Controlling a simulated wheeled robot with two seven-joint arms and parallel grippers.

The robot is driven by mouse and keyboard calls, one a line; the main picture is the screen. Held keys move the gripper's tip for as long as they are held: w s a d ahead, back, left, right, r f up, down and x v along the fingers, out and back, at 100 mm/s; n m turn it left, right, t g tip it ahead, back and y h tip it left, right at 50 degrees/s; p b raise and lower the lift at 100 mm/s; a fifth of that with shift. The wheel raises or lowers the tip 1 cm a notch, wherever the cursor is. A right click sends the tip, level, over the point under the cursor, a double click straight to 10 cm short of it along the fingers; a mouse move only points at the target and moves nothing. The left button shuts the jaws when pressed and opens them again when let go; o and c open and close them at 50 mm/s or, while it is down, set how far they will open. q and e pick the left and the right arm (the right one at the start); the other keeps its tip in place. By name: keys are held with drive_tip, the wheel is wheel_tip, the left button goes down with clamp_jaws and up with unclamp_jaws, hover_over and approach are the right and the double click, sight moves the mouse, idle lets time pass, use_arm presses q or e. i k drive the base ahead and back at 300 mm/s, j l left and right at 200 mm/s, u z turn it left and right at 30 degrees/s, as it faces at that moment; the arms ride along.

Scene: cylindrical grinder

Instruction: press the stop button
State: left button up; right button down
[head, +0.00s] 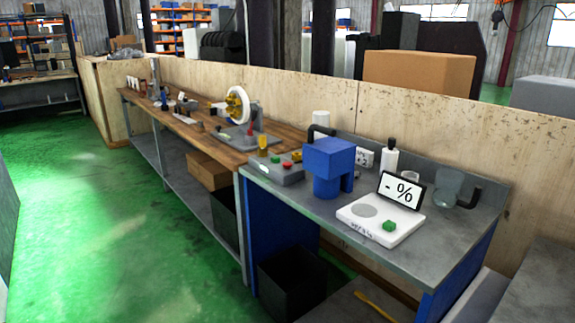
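A grey control box (272,172) sits on the grey bench top, left of a blue block-shaped device. On its top are a red button (287,164) and a green button (275,159). Any lettering on the buttons is too small to read. Neither of my grippers shows in the head view, and nothing visible touches the box.
The blue device (328,162) stands close right of the box. A white scale (374,222) with a tilted display lies further right. The wooden bench (190,130) on the left carries a machine with a white wheel (238,105). Green floor (110,220) in front is clear.

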sight(286, 165)
drive_tip(key=i+j+z, duration=0.15)
drive_tip(key=z, duration=0.45)
drive_tip(key=i+j+z, duration=0.15)
drive_tip(key=j, duration=0.2)
drive_tip(key=i+j+z, duration=0.15)
drive_tip(key=j, duration=0.2)
drive_tip(key=i+j+z, duration=0.15)
drive_tip(key=j, duration=0.2)
drive_tip(key=i+j, duration=0.15)
drive_tip(key=j, duration=0.25)
drive_tip(key=i+j, duration=0.1)
drive_tip(key=j, duration=0.25)
drive_tip(key=i+j+z, duration=0.1)
drive_tip(key=j, duration=0.3)
drive_tip(key=i+j, duration=0.2)
drive_tip(key=j, duration=0.15)
drive_tip(key=i+j, duration=0.1)
drive_tip(key=j, duration=0.3)
drive_tip(key=i+j, duration=0.1)
drive_tip(key=j, duration=0.3)
drive_tip(key=i+j+z, duration=0.1)
drive_tip(key=j, duration=0.3)
drive_tip(key=i+j, duration=0.15)
drive_tip(key=j, duration=0.25)
